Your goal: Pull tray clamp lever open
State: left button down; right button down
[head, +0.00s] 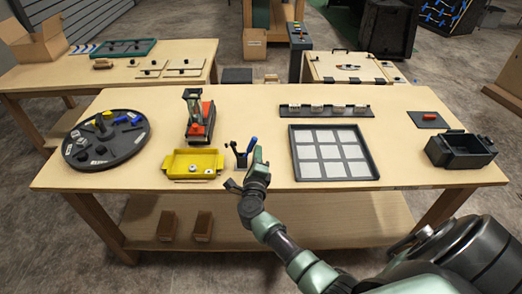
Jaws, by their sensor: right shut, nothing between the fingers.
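A small dark clamp (239,158) stands on the table between a yellow bin and the dark tray (377,163) with its grid of white squares. Its lever has a blue handle (252,144) that rises and leans a little to the right. My right gripper (258,155) is shut and empty, just right of and below the blue handle. It partly overlaps the clamp's area, and I cannot tell if it touches the lever. My left gripper is not in view.
The yellow bin (177,167) is close on the left, with a red and black device (203,125) behind it. A round dark tray (79,158) with small parts is at far left. A black box (458,153) stands at far right. The tabletop behind the clamp is clear.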

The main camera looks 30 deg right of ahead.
jog(key=shift+w+a+r+n+p, duration=0.15)
jog(key=shift+a+r+n+p, duration=0.15)
jog(key=shift+n, duration=0.25)
jog(key=shift+w+a+r+n+p, duration=0.15)
jog(key=shift+n+p, duration=0.2)
jog(key=shift+n, duration=0.2)
jog(key=shift+f, duration=0.1)
jog(key=shift+a, duration=0.1)
